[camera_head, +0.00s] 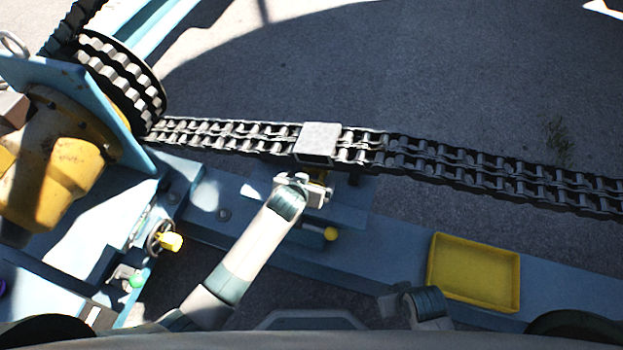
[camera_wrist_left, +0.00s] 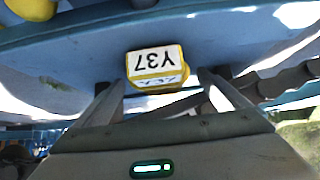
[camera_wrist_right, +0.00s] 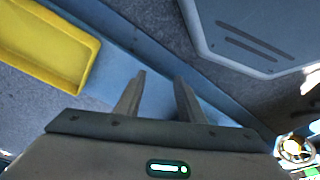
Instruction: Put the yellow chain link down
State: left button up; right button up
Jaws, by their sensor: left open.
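The yellow chain link (camera_wrist_left: 156,66) has a white face marked Y37, upside down in the left wrist view. It appears to sit on the blue surface, between and beyond the fingers of my left gripper (camera_head: 318,192), which is open. Gaps show between the link and both fingers. In the head view, my left gripper mostly hides the link, just below the chain (camera_head: 440,158) and its grey metal block (camera_head: 318,140). My right gripper (camera_wrist_right: 160,78) is open and empty above the blue beam, near the yellow tray (camera_head: 474,271).
The yellow tray looks empty; it also shows in the right wrist view (camera_wrist_right: 45,45). A yellow knob (camera_head: 331,234) and a handwheel (camera_head: 163,238) stand near my left arm. A sprocket (camera_head: 118,75) carries the chain at left. The beam (camera_head: 375,262) is clear left of the tray.

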pick_arm(q)
jog(key=shift+w+d+f, duration=0.15)
jog(key=shift+w+f, duration=0.25)
jog(key=shift+f, duration=0.1)
pick_arm(e)
jog(key=shift+d+r, duration=0.1)
jog(key=shift+r, duration=0.6)
pick_arm(q)
jog(key=shift+c, duration=0.2)
pick_arm(e)
jog(key=shift+f, duration=0.15)
pick_arm(q)
jog(key=c, duration=1.5)
pick_arm(e)
jog(key=shift+s, duration=0.1)
pick_arm(q)
jog(key=shift+r, duration=0.1)
jog(key=shift+c, duration=0.2)
